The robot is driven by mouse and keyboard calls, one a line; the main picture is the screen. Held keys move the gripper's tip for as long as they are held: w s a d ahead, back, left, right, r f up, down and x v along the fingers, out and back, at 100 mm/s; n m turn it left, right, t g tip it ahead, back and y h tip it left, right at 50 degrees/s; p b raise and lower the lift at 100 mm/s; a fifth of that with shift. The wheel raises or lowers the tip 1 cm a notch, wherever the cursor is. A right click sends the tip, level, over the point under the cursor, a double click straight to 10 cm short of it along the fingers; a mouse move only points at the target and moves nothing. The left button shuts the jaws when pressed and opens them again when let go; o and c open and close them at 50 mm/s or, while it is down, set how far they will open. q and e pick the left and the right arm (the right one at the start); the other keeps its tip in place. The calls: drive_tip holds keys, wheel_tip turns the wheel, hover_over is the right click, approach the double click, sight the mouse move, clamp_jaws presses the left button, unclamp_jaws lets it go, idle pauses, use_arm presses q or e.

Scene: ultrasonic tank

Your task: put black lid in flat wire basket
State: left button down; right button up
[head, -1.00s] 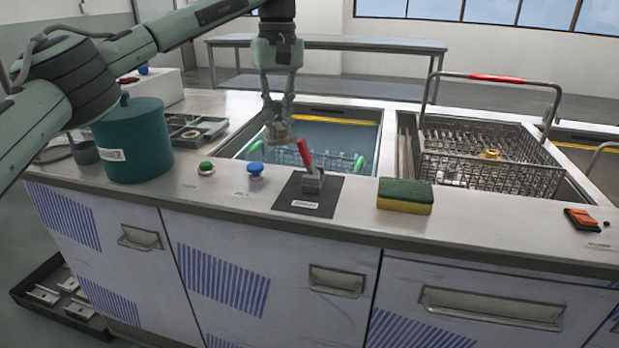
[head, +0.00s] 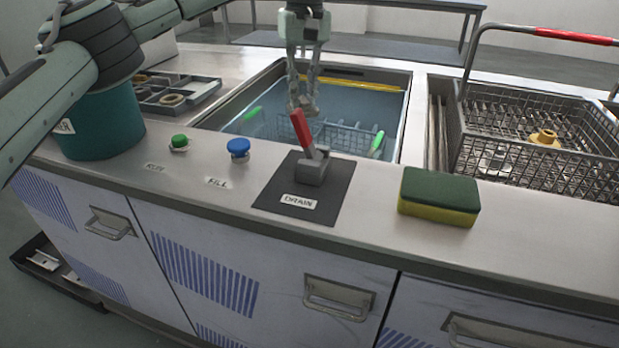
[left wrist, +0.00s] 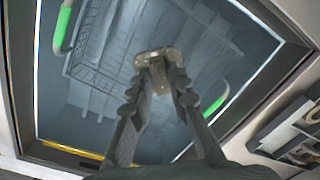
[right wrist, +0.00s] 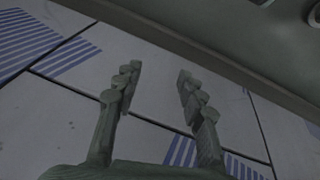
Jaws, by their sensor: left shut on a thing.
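My left gripper (head: 304,98) points down over the water-filled tank (head: 395,110). It is shut on a small grey-brown part (left wrist: 158,64), seen at the fingertips in the left wrist view; its kind is unclear. A wire basket with green handles (head: 345,138) lies in the tank below the gripper and also shows in the left wrist view (left wrist: 100,60). The drain lever hides some of it in the head view. I cannot make out a black lid. My right gripper (right wrist: 155,88) is open and empty in front of the cabinet doors.
A red drain lever (head: 301,132), blue button (head: 238,148), green button (head: 179,141) and sponge (head: 438,195) sit along the front counter. A deeper wire basket (head: 490,165) with brass pieces stands right. A teal pot (head: 105,125) and parts tray (head: 180,92) are left.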

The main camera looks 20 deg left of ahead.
use_arm(q)
drive_tip(key=f+b, duration=0.1)
drive_tip(key=f, duration=0.5)
drive_tip(key=f+b, duration=0.2)
drive_tip(key=f, duration=0.4)
drive_tip(key=shift+w+a+f, duration=0.1)
drive_tip(key=shift+w+f, duration=0.05)
drive_tip(key=shift+w, duration=0.05)
wheel_tip(320, 180, down, 4)
drive_tip(key=shift+f, duration=0.2)
drive_tip(key=shift+r, duration=0.1)
use_arm(e)
drive_tip(key=d+v, duration=0.1)
drive_tip(key=v, duration=0.8)
drive_tip(key=shift+w+d+r+t+h, duration=0.2)
drive_tip(key=shift+r+t+h, duration=0.1)
drive_tip(key=shift+r, duration=0.15)
use_arm(q)
drive_tip(key=c, duration=1.9)
unclamp_jaws()
drive_tip(key=shift+f, duration=0.25)
drive_tip(key=o, duration=0.4)
drive_tip(key=shift+o, duration=0.2)
use_arm(e)
drive_tip(key=shift+w+r, duration=0.1)
drive_tip(key=shift+r, duration=0.1)
